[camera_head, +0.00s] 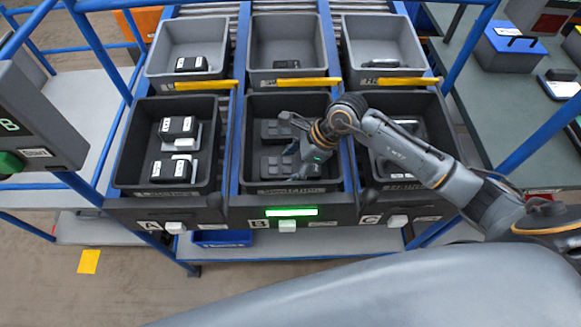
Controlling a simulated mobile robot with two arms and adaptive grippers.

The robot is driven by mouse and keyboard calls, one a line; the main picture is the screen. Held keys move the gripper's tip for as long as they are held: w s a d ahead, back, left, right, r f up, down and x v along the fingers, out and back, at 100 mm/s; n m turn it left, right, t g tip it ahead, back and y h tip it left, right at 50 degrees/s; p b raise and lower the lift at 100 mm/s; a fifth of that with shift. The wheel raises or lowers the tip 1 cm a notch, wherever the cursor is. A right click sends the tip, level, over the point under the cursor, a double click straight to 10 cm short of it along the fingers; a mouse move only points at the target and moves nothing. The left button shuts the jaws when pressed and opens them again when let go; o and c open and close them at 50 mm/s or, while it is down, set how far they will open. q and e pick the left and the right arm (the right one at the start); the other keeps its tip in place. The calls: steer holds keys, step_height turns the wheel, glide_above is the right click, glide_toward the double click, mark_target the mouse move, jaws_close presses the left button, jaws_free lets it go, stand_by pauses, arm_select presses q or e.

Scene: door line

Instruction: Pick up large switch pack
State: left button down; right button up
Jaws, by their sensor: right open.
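The black middle front bin (333,188) holds several dark switch packs. One dark pack (273,130) lies toward the back left of this bin and another (275,168) toward the front left. I cannot tell for sure which is the large switch pack. My right gripper (287,134) is open and reaches into the middle bin from the right, over the packs. It appears empty, and its wrist and fingers hide part of the bin's contents. I cannot tell if a finger touches a pack. My left gripper is out of view.
The left front bin (125,165) holds black and white packs. The right front bin (440,125) is partly covered by my right arm. Three grey bins, including the middle one (287,35), stand behind yellow bars (308,82). Blue posts frame the rack. A green light (291,212) glows at B.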

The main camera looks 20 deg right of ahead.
steer(key=shift+f, duration=0.1)
stand_by(0.4)
steer(key=c, duration=1)
